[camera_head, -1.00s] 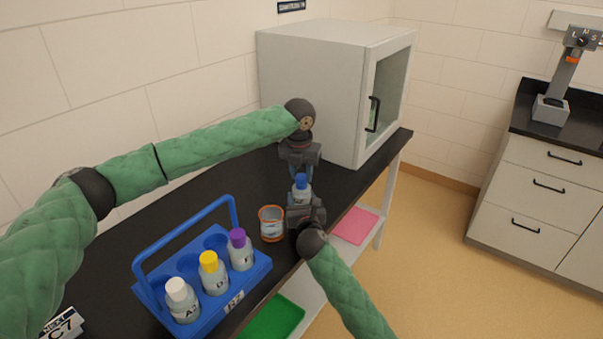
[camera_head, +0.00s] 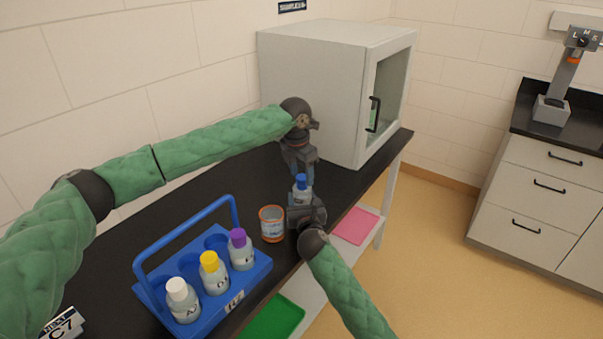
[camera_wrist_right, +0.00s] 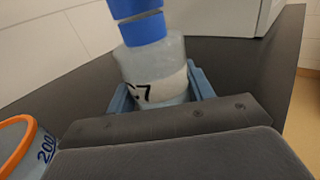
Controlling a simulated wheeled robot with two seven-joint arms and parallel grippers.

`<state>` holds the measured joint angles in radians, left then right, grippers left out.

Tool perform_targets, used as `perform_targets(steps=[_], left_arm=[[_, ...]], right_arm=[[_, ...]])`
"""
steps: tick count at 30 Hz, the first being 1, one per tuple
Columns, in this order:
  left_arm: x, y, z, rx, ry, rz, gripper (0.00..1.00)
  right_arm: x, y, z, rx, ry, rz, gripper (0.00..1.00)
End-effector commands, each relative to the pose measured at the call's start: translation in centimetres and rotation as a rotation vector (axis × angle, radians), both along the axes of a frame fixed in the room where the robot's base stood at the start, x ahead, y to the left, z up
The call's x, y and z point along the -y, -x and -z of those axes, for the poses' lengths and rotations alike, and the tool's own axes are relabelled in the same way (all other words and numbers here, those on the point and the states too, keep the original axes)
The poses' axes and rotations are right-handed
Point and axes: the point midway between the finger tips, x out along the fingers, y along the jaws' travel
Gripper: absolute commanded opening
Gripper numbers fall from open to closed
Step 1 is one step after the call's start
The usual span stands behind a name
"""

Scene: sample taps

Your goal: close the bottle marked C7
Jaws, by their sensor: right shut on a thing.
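The bottle marked C7 (camera_wrist_right: 155,75) is clear with a blue cap (camera_head: 300,181); its label is partly readable in the right wrist view. My right gripper (camera_head: 304,208) is shut around the bottle's body and holds it upright near the table's front edge. My left gripper (camera_head: 302,174) points down from above, with its fingers at the blue cap. I cannot tell whether those fingers grip it. In the right wrist view, blue parts (camera_wrist_right: 147,28) are stacked at the bottle's top with a thin line between them; how tightly the cap sits is unclear.
A blue rack (camera_head: 203,313) with white-, yellow- and purple-capped bottles stands left. An orange-rimmed beaker (camera_head: 271,226) stands close beside my right gripper. A white cabinet (camera_head: 310,90) is behind. A sign (camera_head: 63,325) reading "NEXT C7" stands front left.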

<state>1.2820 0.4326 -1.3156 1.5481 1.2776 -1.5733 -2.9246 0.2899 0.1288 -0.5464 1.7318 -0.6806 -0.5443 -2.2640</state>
Motion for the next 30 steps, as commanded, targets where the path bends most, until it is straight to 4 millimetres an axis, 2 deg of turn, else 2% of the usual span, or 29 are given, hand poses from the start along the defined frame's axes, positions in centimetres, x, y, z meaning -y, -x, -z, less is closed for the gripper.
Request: perform_targets(steps=[8, 20, 30], left_arm=[[0.1, 0.0, -0.3, 0.000, 0.000, 0.000, 0.54], [0.1, 0.1, -4.2, -0.001, 0.001, 0.001, 0.54], [0.1, 0.0, -4.6, 0.000, 0.000, 0.001, 0.53]], right_arm=[[0.0, 0.0, 0.0, 0.000, 0.000, 0.000, 0.00], [0.0, 0.0, 0.0, 0.000, 0.000, -0.001, 0.00], [0.0, 0.0, 0.0, 0.000, 0.000, -0.001, 0.00]])
